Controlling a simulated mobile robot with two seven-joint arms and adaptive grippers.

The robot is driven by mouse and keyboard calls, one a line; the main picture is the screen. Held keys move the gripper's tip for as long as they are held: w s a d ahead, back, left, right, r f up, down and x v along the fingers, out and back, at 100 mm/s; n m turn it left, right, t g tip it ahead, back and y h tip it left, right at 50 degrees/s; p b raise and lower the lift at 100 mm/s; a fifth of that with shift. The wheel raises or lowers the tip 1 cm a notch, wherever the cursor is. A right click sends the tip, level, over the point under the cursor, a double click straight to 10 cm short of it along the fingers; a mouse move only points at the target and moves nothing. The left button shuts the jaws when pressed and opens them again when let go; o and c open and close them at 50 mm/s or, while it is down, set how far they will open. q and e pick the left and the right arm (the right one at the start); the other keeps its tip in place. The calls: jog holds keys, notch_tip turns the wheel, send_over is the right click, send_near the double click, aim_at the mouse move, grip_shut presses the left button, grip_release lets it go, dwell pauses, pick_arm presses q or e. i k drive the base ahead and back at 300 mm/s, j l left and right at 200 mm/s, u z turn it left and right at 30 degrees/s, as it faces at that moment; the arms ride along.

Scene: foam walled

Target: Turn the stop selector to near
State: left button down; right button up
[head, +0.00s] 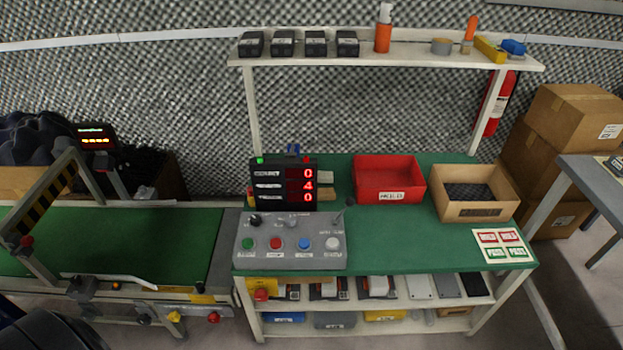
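The grey control box (290,262) stands at the left front of the green-topped bench. Its top row has a black rotary knob (255,220) at left, a pale selector-like knob (291,222) in the middle and a small lever (338,218) at right. Their labels are too small to read, so I cannot tell which is the stop selector or where it points. Below them are a green button (248,244), a red button (276,244), a blue button (304,244) and a white button (333,243). Neither gripper is in view.
A display (284,184) reading 0, 4, 0 stands behind the box. A red bin (388,172) and a cardboard tray (448,209) sit on the bench (400,250). A green conveyor (120,240) lies at left.

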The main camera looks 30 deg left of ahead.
aim_at(290, 219)
jog(key=u, duration=1)
